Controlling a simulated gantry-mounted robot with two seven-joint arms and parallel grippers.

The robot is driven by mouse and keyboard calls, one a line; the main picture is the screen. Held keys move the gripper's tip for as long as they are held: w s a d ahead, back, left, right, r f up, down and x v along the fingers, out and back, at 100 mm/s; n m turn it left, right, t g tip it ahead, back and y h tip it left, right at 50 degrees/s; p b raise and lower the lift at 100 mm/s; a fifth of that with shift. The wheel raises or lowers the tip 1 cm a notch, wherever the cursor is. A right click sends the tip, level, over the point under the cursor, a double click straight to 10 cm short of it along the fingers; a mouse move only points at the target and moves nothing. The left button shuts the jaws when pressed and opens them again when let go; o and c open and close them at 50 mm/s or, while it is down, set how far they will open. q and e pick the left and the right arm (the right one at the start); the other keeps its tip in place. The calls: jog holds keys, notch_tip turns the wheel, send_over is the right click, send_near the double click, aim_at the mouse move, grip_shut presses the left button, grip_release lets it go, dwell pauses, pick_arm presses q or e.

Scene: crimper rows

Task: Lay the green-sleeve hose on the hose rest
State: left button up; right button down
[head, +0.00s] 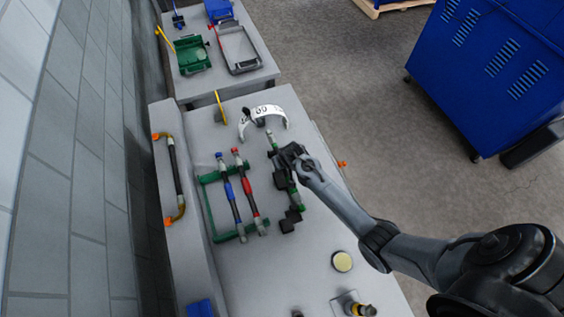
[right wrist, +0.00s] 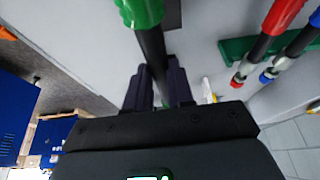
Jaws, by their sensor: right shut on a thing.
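The green-sleeve hose (head: 270,143) is a dark hose with green parts, right of the hose rest in the head view. My right gripper (head: 284,160) is shut on it. In the right wrist view the black hose (right wrist: 152,48) runs between the fingers (right wrist: 157,88), with its green sleeve (right wrist: 140,10) beyond them. The arm partly hides the hose, and its height above the bench is unclear. The green hose rest (head: 209,179) holds a blue-sleeve hose (head: 229,190) and a red-sleeve hose (head: 247,187) side by side. My left gripper is not in view.
Black blocky pieces (head: 290,220) stand near the hose's lower end. A black hose with brass elbows (head: 175,175) lies on the left ledge. A pale round disc (head: 342,261) lies at the front right.

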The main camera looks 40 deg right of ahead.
jog(key=shift+d+r, duration=0.1)
dwell(0.3)
jog(key=shift+r+p, duration=0.1)
jog(key=shift+p, duration=0.3)
jog(key=shift+s, duration=0.1)
notch_tip(320, 180, down, 3)
jog(key=shift+f+b, duration=0.2)
jog(key=shift+b, duration=0.8)
jog(key=shift+f+b, duration=0.7)
jog(key=shift+f, duration=0.9)
